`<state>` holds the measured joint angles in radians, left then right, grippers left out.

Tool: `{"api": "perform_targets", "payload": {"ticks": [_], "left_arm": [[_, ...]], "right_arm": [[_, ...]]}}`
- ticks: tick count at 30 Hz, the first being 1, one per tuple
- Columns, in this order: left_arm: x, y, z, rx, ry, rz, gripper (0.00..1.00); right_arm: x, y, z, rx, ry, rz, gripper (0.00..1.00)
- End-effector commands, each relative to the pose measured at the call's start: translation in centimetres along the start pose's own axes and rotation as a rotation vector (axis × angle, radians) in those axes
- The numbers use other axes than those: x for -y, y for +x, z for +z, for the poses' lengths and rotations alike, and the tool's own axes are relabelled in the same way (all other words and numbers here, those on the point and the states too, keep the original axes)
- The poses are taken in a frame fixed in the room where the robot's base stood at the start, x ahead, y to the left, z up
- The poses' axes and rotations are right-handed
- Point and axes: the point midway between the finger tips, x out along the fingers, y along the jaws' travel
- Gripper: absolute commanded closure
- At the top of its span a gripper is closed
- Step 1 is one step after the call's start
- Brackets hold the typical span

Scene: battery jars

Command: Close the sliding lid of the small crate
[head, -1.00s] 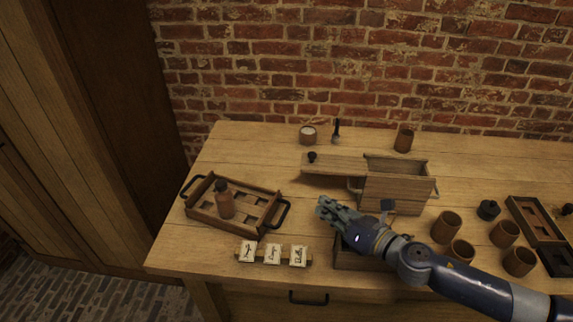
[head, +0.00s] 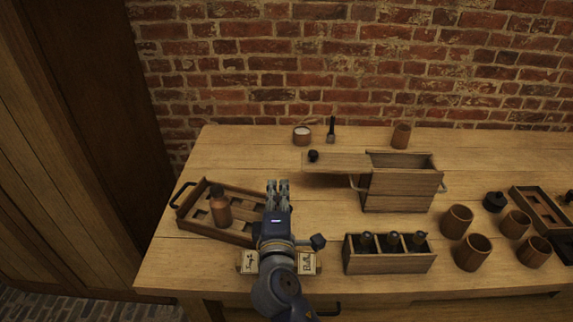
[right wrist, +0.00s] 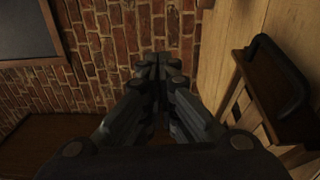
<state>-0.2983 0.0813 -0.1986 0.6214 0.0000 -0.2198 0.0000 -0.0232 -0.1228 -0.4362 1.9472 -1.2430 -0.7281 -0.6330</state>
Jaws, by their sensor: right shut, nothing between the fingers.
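The small wooden crate (head: 400,190) stands on the right half of the table, its top open. Its sliding lid (head: 345,163) sticks out to the left of the crate, with a dark round knob (head: 313,156) near its left end. My right gripper (head: 278,183) is shut and empty. It is over the table in front of and left of the lid, beside the handled tray, apart from the lid. In the right wrist view its closed fingers (right wrist: 160,65) show against the brick wall. My left gripper is not in view.
A box of dark bottles (head: 390,262) stands in front of the crate. Wooden cups (head: 457,221) stand at right. A white-topped jar (head: 302,135) and a brush-like tool (head: 331,130) stand behind the lid.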

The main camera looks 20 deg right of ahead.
Motion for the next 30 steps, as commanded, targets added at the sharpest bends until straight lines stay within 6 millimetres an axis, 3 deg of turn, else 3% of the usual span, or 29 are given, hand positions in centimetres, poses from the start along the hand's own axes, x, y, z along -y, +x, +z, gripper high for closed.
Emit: {"api": "perform_targets", "payload": {"ticks": [8, 22, 30], "left_arm": [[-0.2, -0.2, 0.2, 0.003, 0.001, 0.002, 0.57], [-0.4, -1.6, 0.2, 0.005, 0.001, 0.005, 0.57], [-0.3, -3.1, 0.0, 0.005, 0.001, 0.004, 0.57]], "right_arm": [[0.4, 1.2, 0.6, 0.039, 0.03, -0.023, 1.0], [0.5, 9.9, 0.9, 0.037, 0.03, -0.022, 1.0], [0.7, 10.6, 4.2, 0.035, 0.03, -0.023, 1.0]]}}
